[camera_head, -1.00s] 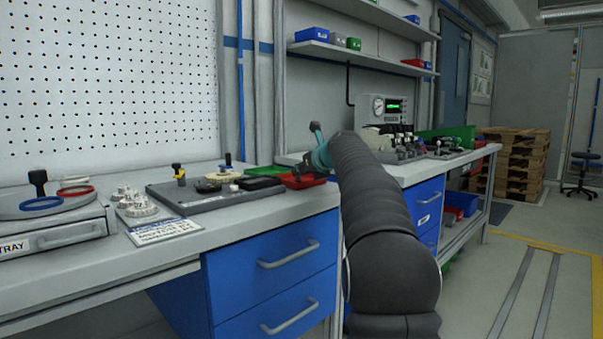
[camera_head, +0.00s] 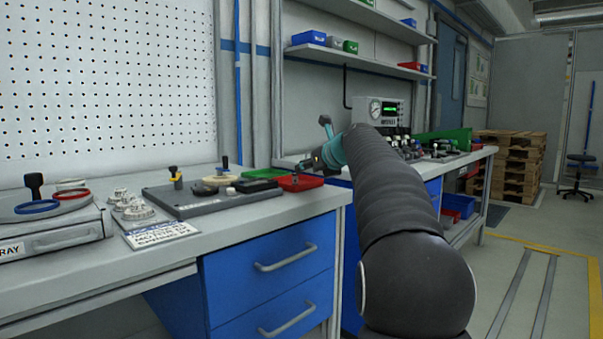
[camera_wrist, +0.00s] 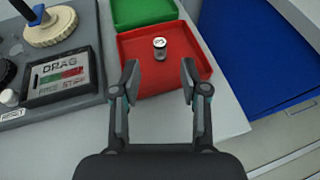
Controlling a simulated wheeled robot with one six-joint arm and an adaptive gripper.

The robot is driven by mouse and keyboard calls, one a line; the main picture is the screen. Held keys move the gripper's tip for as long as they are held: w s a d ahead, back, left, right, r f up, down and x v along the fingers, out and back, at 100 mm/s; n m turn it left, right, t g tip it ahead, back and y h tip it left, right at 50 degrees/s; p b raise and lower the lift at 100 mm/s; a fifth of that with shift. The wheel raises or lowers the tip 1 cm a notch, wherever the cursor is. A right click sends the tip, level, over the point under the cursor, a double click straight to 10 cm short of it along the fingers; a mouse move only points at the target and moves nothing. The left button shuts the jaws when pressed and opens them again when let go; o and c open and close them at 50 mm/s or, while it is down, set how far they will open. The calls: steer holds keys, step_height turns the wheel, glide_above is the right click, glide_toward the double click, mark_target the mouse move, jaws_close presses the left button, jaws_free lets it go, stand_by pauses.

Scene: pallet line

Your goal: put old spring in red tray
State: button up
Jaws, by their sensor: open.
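The red tray (camera_wrist: 185,78) lies ahead of my gripper in the wrist view; it also shows on the bench in the head view (camera_head: 298,183). A small silvery cylinder (camera_wrist: 160,48), which looks like the old spring, stands inside the red tray near its back wall. My gripper (camera_wrist: 160,72) is open, its two fingers apart on either side over the front of the tray, with nothing between the tips. In the head view my gripper (camera_head: 308,165) is above the tray, partly hidden by my arm.
A green tray (camera_wrist: 140,12) adjoins the red tray's far side. A grey fixture board (camera_wrist: 88,100) with a "DRAG" panel and a cream disc (camera_wrist: 55,25) is close on the left. A blue drawer front (camera_wrist: 262,50) is at the right, below the bench edge.

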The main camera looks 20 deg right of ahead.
steer(key=v, duration=0.5)
steer(key=shift+s+r, duration=0.1)
steer(key=shift+s, duration=0.2)
